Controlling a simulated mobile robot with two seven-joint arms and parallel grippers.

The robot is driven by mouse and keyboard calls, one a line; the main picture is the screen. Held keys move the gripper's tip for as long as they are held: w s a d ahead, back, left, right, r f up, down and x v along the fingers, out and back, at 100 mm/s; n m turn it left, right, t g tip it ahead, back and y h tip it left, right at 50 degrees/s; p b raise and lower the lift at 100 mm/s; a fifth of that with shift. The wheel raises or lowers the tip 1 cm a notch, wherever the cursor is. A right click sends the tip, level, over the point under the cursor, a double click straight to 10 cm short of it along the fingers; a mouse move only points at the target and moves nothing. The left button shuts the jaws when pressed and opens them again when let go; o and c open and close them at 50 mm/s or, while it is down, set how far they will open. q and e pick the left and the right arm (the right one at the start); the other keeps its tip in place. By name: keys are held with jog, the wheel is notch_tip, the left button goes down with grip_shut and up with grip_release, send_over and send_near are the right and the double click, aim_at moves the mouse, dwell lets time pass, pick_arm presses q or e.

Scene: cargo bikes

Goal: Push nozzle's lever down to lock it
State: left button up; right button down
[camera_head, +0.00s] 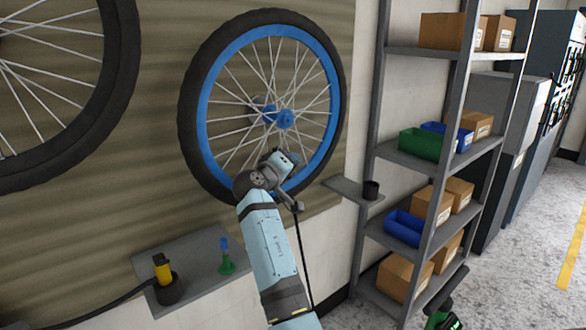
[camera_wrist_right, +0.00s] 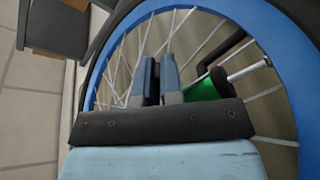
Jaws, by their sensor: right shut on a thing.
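The blue-rimmed wheel (camera_head: 212,82) with a black tyre hangs upright against the wall. My right gripper (camera_head: 284,160) is at the lower part of the wheel, in front of its spokes. In the right wrist view its two blue-grey fingers (camera_wrist_right: 160,68) are close together, with the grip point partly hidden. A thin black hose (camera_head: 304,262) hangs down beside my right forearm. My left gripper is out of view.
A small wall shelf (camera_head: 190,248) holds a yellow-and-black tool (camera_head: 162,268) and a green-and-blue item (camera_head: 226,260). Another small shelf (camera_head: 345,187) holds a black cup (camera_head: 371,190). A grey rack (camera_head: 376,120) with boxes and bins stands at the right. Open floor lies beyond it.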

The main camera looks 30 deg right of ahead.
dwell(0.3)
jog(key=c, duration=1.3)
grip_release()
jog(key=shift+o, duration=0.2)
